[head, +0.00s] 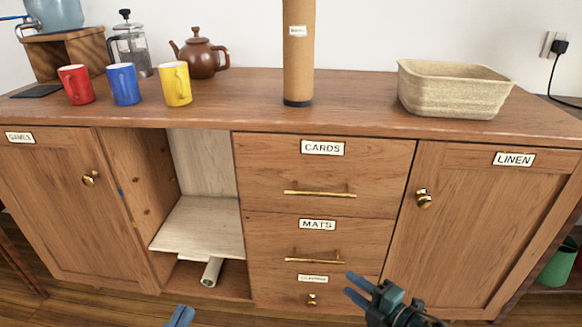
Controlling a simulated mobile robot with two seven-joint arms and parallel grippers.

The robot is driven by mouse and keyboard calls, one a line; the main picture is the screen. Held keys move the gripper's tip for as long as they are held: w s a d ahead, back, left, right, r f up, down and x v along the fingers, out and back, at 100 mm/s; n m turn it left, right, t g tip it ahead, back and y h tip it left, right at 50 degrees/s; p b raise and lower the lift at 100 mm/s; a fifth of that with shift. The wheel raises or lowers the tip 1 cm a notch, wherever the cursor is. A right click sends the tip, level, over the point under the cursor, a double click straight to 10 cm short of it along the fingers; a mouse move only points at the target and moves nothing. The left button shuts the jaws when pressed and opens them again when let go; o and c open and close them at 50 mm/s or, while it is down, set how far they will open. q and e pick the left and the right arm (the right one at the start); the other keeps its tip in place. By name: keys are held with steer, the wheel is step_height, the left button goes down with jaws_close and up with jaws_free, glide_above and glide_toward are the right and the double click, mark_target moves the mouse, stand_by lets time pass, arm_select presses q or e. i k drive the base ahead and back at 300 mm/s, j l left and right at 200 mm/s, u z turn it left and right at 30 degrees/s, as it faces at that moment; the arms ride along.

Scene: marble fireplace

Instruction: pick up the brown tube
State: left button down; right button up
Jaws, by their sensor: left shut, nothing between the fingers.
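The brown tube (299,62) stands upright on the sideboard top, right of the teapot. It has a small white label and a dark cap at its base; its top is cut off by the frame. My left gripper (181,315) is at the bottom edge, mostly out of frame, shut and empty. My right gripper (348,284) is low in front of the drawers, its blue fingers apart with nothing between them. Both grippers are well below the tube and apart from it.
Red (76,85), blue (124,84) and yellow (174,84) mugs, a French press (131,45) and a teapot (203,55) stand left of the tube. A beige basket (453,91) stands right. The sideboard (350,101) is bare between tube and basket. A pale roll (211,272) lies in the open compartment.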

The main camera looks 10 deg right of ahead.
mark_target(299, 16)
steer(key=k+l, duration=0.75)
steer(key=k, duration=0.1)
